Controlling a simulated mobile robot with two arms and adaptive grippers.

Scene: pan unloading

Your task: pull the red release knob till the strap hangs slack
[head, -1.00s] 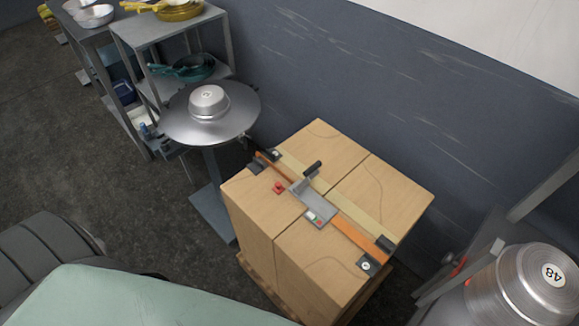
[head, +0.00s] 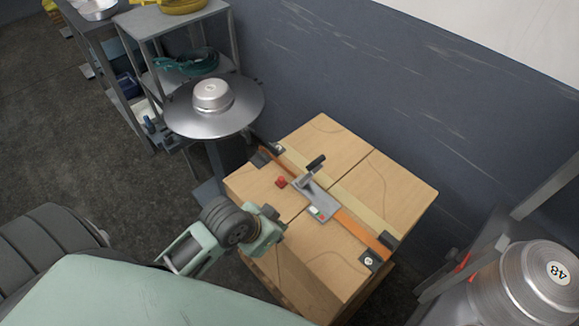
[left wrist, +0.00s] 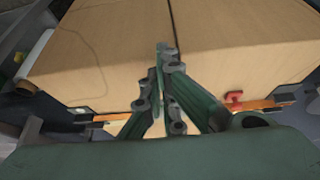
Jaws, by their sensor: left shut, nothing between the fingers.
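The red release knob (head: 281,182) sits on top of the boxes, just left of the grey ratchet buckle (head: 314,199). It also shows in the left wrist view (left wrist: 233,98), right of my fingers. The orange strap (head: 360,234) runs across the box tops through the buckle and lies flat against them; in the left wrist view its middle is hidden behind my gripper. My left gripper (left wrist: 164,50) is shut and empty, its fingertips apart from the knob. In the head view its arm stands at the near left edge of the boxes. My right gripper is out of view.
The cardboard boxes (head: 330,140) stand on a wooden pallet near the wall. A round metal table (head: 235,112) with a silver pan (head: 211,95) stands behind left, before a grey shelf (head: 172,20). Another metal pan (head: 535,280) is at lower right.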

